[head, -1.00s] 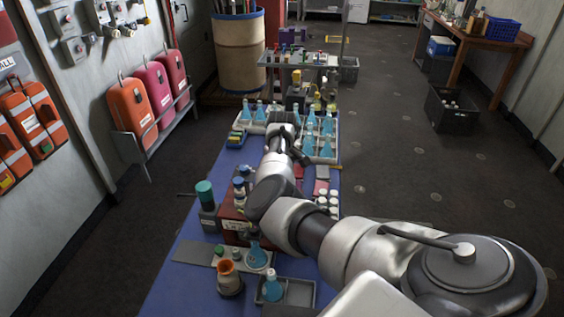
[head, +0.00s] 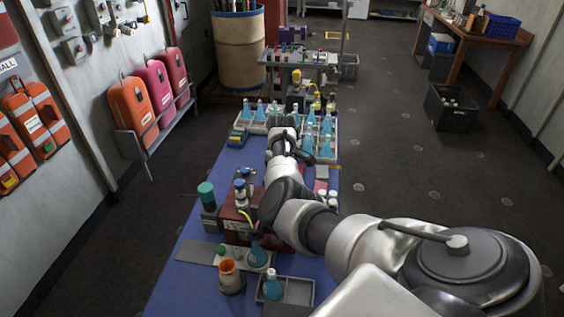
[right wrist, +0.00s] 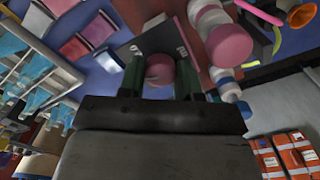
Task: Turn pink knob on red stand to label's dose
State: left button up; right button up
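In the right wrist view a round pink knob (right wrist: 159,71) sits on a dark plate (right wrist: 128,48) with pale markings, beside a dark red surface (right wrist: 198,50). My right gripper (right wrist: 160,78) has its two dark fingers on either side of the knob; they look apart, and I cannot tell whether they touch it. In the head view the red stand (head: 232,222) is on the blue table, partly covered by my right arm. The knob and right fingertips are hidden there. The label's dose is not readable. My left gripper is not in view.
Bottles with blue caps (head: 239,186) stand at the red stand. A grey bottle with a teal cap (head: 206,193), an orange-topped jar (head: 230,278) and a blue flask (head: 272,286) are close by. Trays of blue flasks (head: 308,143) fill the table's far end.

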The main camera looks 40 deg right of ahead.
jog(key=o, duration=0.4)
notch_tip(320, 180, up, 11)
jog(key=shift+b, duration=1)
jog(key=shift+f, duration=0.1)
